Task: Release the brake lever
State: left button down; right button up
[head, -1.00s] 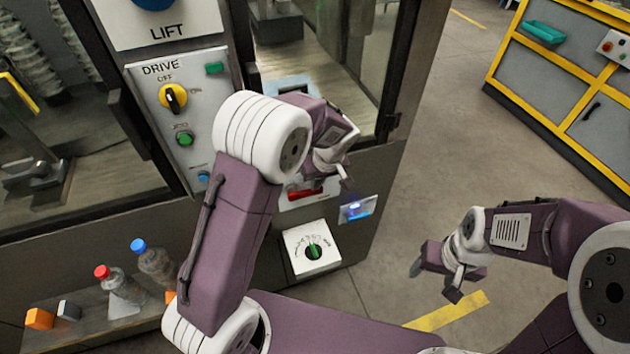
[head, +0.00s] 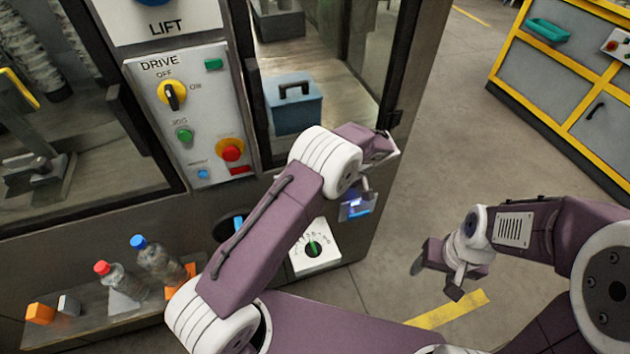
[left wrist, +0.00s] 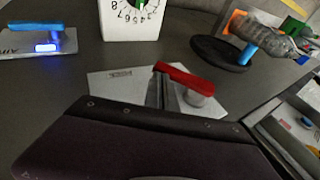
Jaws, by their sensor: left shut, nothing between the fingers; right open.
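The brake lever (left wrist: 185,78) is a red handle on a round grey pivot, mounted on a pale metal plate (left wrist: 215,102) in the left wrist view. In the head view my left arm hides it. My left gripper (left wrist: 164,82) is shut and empty; its fingertips are close to the lever's free end, and I cannot tell whether they touch it. In the head view the left gripper's fingers are hidden behind the arm's white joint. My right gripper (head: 435,281) is open and empty over the floor at the right, far from the lever.
A white dial box (head: 314,250) and a plate with a lit blue handle (head: 357,207) sit on the machine's front near my left arm. The drive panel (head: 190,110) is above left. Bottles stand on a ledge (head: 95,328) at lower left. Floor at right is free.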

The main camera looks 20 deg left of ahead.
jog(key=shift+a+f+b, duration=0.1)
jog(key=shift+f+b, duration=0.45)
jog(key=shift+f, duration=0.15)
jog(key=shift+s+f, duration=0.1)
dwell(0.4)
